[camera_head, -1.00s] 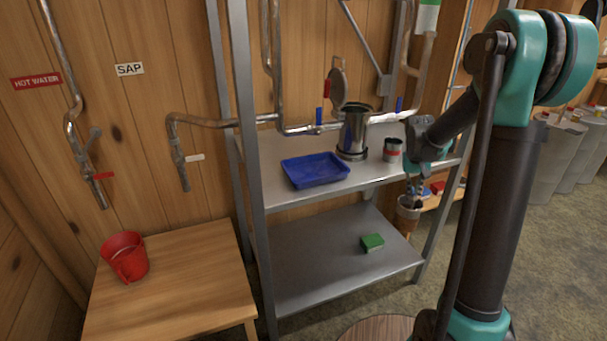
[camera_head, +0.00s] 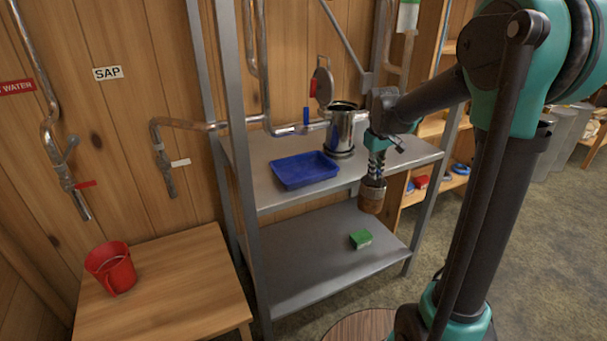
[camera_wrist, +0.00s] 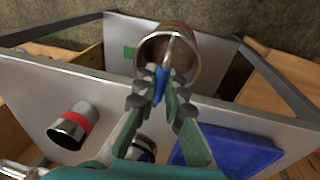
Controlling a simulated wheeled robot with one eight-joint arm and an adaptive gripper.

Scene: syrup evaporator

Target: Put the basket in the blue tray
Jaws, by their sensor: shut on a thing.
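The basket (camera_head: 371,198) is a small brown round container with a light rim and a handle. My gripper (camera_head: 376,170) is shut on its handle and holds it upright in front of the metal shelf's upper level, to the right of the blue tray. In the wrist view my gripper's fingers (camera_wrist: 160,88) close on the basket's handle, and the basket (camera_wrist: 187,45) hangs beyond them. The blue tray (camera_head: 304,169) lies on the upper shelf, apart from the basket, and looks empty. It also shows at the lower right of the wrist view (camera_wrist: 235,152).
A steel canister (camera_head: 341,130) stands behind and right of the tray. A can with a red band (camera_wrist: 72,126) is on the same shelf. A green box (camera_head: 360,239) lies on the lower shelf. A red bucket (camera_head: 111,268) stands on the wooden table. Metal posts and pipes frame the shelf.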

